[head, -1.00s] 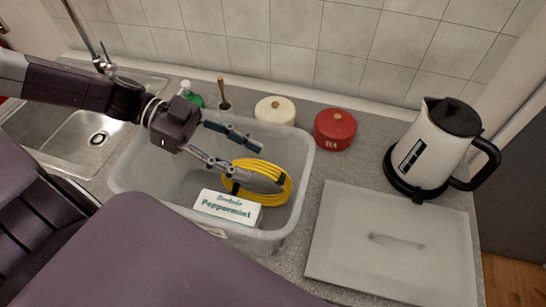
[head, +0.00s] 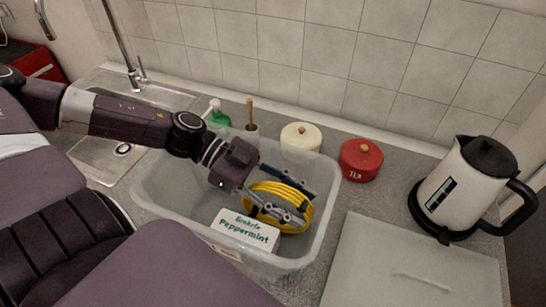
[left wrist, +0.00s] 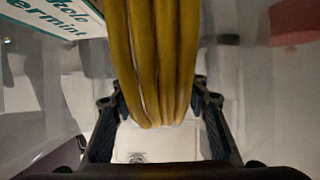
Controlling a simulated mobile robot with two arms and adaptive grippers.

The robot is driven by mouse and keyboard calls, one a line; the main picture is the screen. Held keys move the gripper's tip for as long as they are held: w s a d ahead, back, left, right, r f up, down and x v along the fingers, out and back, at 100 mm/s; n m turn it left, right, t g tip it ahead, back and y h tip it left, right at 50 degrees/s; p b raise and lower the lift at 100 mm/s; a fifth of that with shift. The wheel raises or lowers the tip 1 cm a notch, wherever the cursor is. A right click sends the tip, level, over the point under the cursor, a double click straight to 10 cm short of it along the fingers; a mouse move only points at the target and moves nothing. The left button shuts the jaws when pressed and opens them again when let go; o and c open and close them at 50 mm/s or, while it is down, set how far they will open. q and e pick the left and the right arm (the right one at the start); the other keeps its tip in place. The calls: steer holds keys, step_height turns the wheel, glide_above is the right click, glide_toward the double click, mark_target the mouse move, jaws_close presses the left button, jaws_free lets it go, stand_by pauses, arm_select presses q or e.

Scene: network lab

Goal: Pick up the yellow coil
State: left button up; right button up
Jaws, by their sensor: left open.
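The yellow coil (head: 268,187) stands on edge in the translucent plastic tub, with dark ties around it. In the left wrist view the yellow coil (left wrist: 152,60) comes down between my fingers as several thick strands. My left gripper (head: 300,206) is inside the tub at the coil, fingers open, one on each side of the strands. In the left wrist view the left gripper (left wrist: 155,98) shows gaps between its fingers and the strands. Part of the coil is hidden behind a finger. My right gripper is not in view.
The tub (head: 325,200) also holds a white Peppermint box (head: 245,231) right beside the coil. Behind it stand a green bottle (head: 216,118), a cream pot (head: 300,137) and a red tea tin (head: 360,160). A kettle (head: 462,190) and a flat lid (head: 400,265) are at right.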

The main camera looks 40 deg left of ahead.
arm_select(q)
steer(key=shift+c, duration=0.3)
jaws_close()
steer(key=shift+r, duration=0.1)
steer(key=shift+r+p, duration=0.3)
steer(key=shift+r, duration=0.3)
step_height(320, 180, up, 5)
steer(key=shift+f+p, duration=0.15)
steer(key=shift+p, duration=0.4)
step_height(320, 180, up, 19)
steer(key=p, duration=0.4)
steer(key=shift+f, duration=0.1)
